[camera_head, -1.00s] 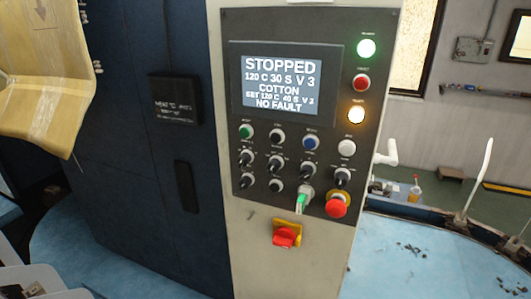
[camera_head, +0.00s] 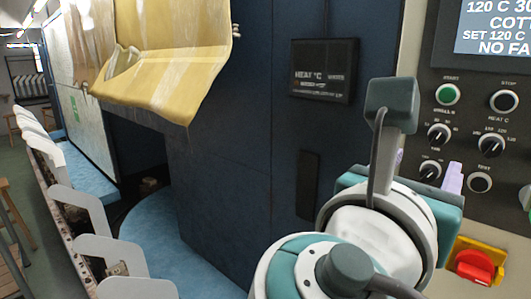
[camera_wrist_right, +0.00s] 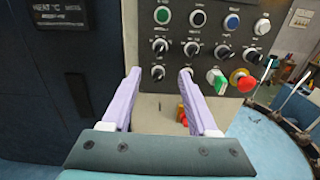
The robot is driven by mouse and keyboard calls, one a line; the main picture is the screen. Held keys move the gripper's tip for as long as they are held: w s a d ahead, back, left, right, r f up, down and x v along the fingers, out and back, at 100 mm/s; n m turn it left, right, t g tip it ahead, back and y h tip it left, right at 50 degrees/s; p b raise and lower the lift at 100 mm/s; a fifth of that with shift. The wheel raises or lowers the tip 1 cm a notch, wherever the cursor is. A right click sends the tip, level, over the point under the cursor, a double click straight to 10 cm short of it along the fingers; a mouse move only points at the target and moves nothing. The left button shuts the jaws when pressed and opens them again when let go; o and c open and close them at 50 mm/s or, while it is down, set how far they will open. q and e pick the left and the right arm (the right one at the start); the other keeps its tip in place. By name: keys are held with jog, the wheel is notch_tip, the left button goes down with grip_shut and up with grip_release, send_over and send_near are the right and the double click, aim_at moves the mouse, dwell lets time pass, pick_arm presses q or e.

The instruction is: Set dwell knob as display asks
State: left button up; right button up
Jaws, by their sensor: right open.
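The dark panel's display (camera_head: 495,25) is cut off at the right; it reads "120 C 30", with "SET 120 C" below. The black knob under the green button (camera_head: 438,135) has a blurred label that seems to read "DWELL S"; it also shows in the right wrist view (camera_wrist_right: 160,46). My right gripper (camera_head: 426,170) is open and empty, its lilac fingers pointing at the panel. In the wrist view its fingertips (camera_wrist_right: 160,74) frame the lower left knob (camera_wrist_right: 157,72), below the dwell knob. Contact cannot be told. My left gripper is not in view.
A red switch on a yellow plate (camera_head: 473,267) sits below the panel. A red mushroom button (camera_wrist_right: 246,83) and green selector (camera_wrist_right: 217,82) lie right of the fingers. White sock forms (camera_head: 75,210) line the left.

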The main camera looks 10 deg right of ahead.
aim_at(435, 141)
jog(key=p+x, duration=0.1)
jog(key=x, duration=0.2)
jog(key=p+x, duration=0.1)
jog(key=x, duration=0.2)
jog(key=p+x, duration=0.1)
jog(key=x, duration=0.2)
jog(key=shift+r, duration=0.4)
jog(key=shift+w+d+f, duration=0.1)
jog(key=shift+w+d, duration=0.2)
jog(key=shift+c, duration=0.2)
grip_shut()
